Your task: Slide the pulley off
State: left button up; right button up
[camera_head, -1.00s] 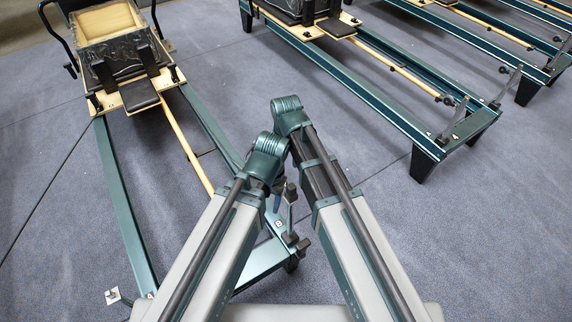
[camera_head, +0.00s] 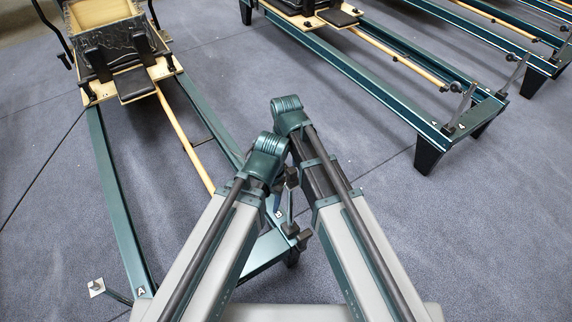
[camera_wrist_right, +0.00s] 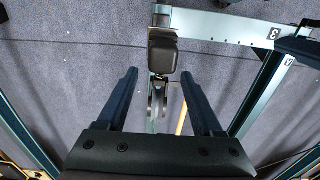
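The pulley is a dark wheel (camera_wrist_right: 157,100) below a black block (camera_wrist_right: 163,52) on an upright post in the right wrist view. My right gripper (camera_wrist_right: 160,75) is open, with one dark finger on either side of the pulley and clear gaps on both sides. I cannot tell whether the pulley sits at fingertip depth. In the head view, the post's black knob (camera_head: 292,178) shows between my arms at the near end of the nearest reformer frame (camera_head: 115,195). My arms hide much of that end. My left gripper cannot be made out.
The reformer's carriage (camera_head: 135,86) is at its far end. The frame's end bar (camera_wrist_right: 225,28) crosses behind the post in the wrist view. Another reformer (camera_head: 385,100) stands to the right. Carpet (camera_head: 480,225) is clear at the lower right.

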grip_shut()
jog(key=shift+r+p, duration=2.75)
jog(key=shift+p, duration=0.05)
